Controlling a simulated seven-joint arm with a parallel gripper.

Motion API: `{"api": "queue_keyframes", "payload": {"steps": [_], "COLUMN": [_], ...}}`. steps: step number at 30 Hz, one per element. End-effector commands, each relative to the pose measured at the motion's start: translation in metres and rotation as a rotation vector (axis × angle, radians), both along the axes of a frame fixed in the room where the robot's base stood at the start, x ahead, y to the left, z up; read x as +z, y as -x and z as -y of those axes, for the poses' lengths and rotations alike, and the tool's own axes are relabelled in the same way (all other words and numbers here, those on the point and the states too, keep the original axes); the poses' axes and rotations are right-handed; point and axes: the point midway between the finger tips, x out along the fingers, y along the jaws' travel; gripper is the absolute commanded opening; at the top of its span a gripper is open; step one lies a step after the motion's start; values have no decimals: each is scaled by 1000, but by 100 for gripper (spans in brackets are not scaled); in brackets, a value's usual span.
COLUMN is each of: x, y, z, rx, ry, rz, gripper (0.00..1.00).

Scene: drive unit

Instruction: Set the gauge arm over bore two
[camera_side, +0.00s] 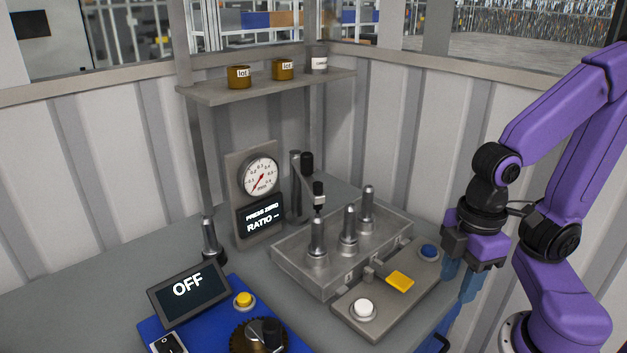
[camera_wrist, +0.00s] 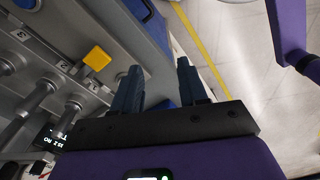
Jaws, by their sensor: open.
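The gauge arm (camera_side: 318,195) has a black grip and reaches from an upright post at the back of a grey block (camera_side: 300,275). Its tip appears close above the leftmost of three metal posts (camera_side: 348,230); exact alignment is unclear. In the wrist view, numbers 3, 2 (camera_wrist: 65,67) and 1 run from upper left to lower right along the block. The dial gauge (camera_side: 261,176) stands behind, with a display (camera_side: 262,218) reading "PRESS ZERO" and "RATIO --". My gripper (camera_side: 460,277) is open and empty, right of the block, fingers down; it also shows in the wrist view (camera_wrist: 158,68).
A front plate carries a white button (camera_side: 362,309), a yellow tab (camera_side: 400,281) and a blue button (camera_side: 429,251). A blue unit with an "OFF" screen (camera_side: 188,290), yellow button (camera_side: 244,300) and dark knob stands front left. A shelf (camera_side: 270,88) with small containers hangs above.

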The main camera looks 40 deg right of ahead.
Motion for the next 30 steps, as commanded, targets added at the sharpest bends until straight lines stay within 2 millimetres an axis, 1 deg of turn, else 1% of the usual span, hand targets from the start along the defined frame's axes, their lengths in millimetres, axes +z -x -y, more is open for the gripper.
{"api": "queue_keyframes", "payload": {"steps": [14,16,18,20,23,26,27,29,30], "x": [0,0,3,7,23,47,56,71,81], "y": [0,0,-4,-12,-38,-77,-95,-120,-138], "z": [0,0,-3,-8,-23,-39,-44,-49,-51], "rx": [0,-1,-14,-40,-125,-249,-304,-386,-441], "ry": [0,0,-3,-8,-26,-49,-57,-70,-77], "rz": [0,0,3,10,29,62,75,96,111], "gripper": [43,56,56,56,56,56,56,56,56]}}
